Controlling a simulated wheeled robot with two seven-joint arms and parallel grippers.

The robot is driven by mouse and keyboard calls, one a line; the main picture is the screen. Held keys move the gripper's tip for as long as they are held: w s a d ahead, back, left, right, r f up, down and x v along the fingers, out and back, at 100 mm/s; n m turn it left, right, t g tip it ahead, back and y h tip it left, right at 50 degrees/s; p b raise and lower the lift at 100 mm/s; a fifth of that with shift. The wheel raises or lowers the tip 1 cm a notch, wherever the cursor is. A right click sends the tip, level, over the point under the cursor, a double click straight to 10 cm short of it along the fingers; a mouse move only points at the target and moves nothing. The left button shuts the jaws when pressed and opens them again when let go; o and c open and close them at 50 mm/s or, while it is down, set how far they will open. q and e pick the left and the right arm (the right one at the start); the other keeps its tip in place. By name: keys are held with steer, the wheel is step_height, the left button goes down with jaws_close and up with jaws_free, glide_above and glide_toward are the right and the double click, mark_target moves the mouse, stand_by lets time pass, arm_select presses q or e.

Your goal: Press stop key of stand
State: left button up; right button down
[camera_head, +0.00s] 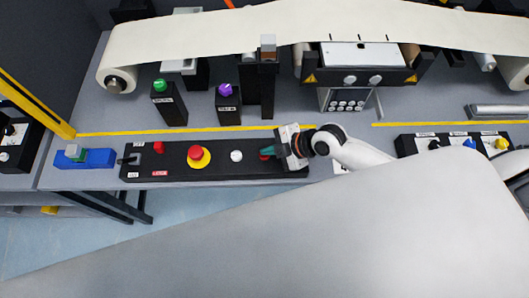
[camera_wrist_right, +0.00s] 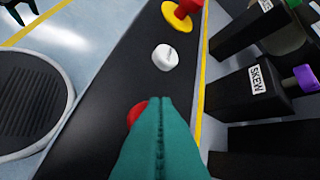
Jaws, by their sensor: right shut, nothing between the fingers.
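A long black control stand (camera_head: 215,170) lies along the table's front edge. My right gripper (camera_head: 267,152), with teal fingertips, is shut and empty over the stand's right part. In the right wrist view its closed fingers (camera_wrist_right: 160,125) reach over a round red key (camera_wrist_right: 137,112), partly hidden behind them. I cannot tell whether they touch it. A white button (camera_head: 236,156) sits left of the gripper; it also shows in the wrist view (camera_wrist_right: 165,57). Further left are a red mushroom button (camera_head: 196,152) on a yellow base and a small red key (camera_head: 158,147).
Behind the stand, posts carry a green knob (camera_head: 160,85) and a purple knob (camera_head: 225,89), below a cream conveyor belt (camera_head: 200,38). A blue block (camera_head: 97,158) lies left of the stand. Another black panel (camera_head: 425,143) with coloured knobs stands at the right.

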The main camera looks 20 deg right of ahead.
steer(key=shift+f+b, duration=0.4)
steer(key=shift+f, duration=0.15)
stand_by(0.6)
steer(key=shift+r, duration=0.15)
steer(key=shift+r+p, duration=0.75)
steer(key=shift+r, duration=0.05)
step_height(320, 180, up, 5)
steer(key=p, duration=0.4)
stand_by(0.9)
